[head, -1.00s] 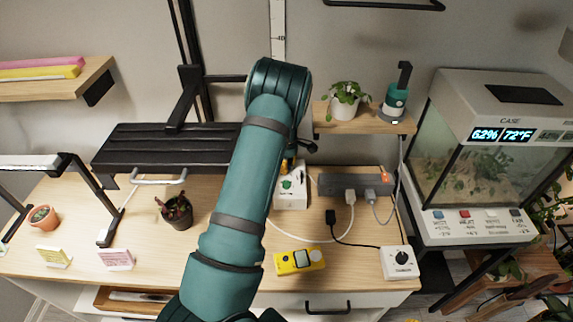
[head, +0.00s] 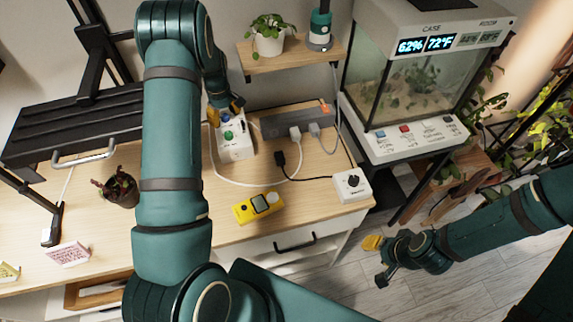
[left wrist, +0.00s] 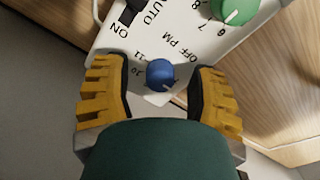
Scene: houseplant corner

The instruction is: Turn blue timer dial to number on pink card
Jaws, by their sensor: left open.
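The white timer box (head: 236,146) stands on the table beside the power strip. Its blue dial (left wrist: 160,73) is in the middle of the left wrist view, with 10, 11 and OFF PM printed around it. A pale mark shows at its lower right edge. My left gripper (left wrist: 160,92) is open, with one yellow finger on each side of the dial and a gap on both sides. In the head view, my left arm partly hides this gripper. The pink card (head: 68,254) stands at the table's left; its number is too small to read. My right gripper (head: 379,262) is open and empty over the floor.
A green dial (left wrist: 235,8) is on the same box. A yellow meter (head: 258,208), a white knob box (head: 352,185), cables and a power strip (head: 298,122) lie to the right. A potted plant (head: 117,190) stands left of my arm. A shelf (head: 290,58) hangs behind.

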